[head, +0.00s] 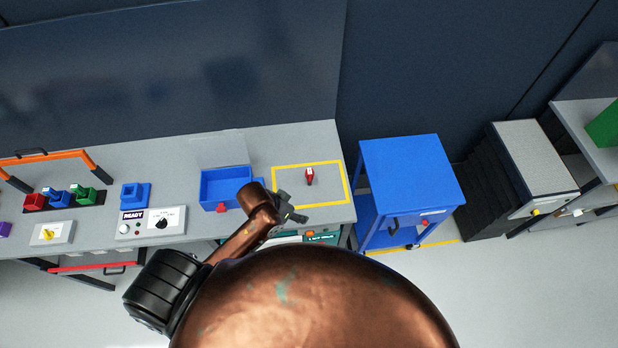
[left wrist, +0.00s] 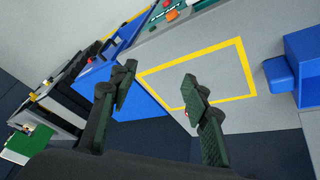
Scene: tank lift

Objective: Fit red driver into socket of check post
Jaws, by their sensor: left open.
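The red driver (head: 309,177), with a pale top, stands inside the yellow outline on the grey bench. My left gripper (head: 290,207) is open and empty, just in front and to the left of the driver in the head view. In the left wrist view its two fingers (left wrist: 160,82) are spread wide, and a speck of red shows at the edge of one finger, which hides the rest. A blue block with a dark recess (head: 135,194) stands behind the READY box; I cannot tell for sure whether it is the check post. My right gripper is not in view.
The yellow outline (head: 347,186) is otherwise bare. A blue open bin (head: 212,188) stands left of it. The READY box (head: 160,221) and red, blue and green blocks (head: 60,196) are further left. A blue cart (head: 412,165) stands right of the bench.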

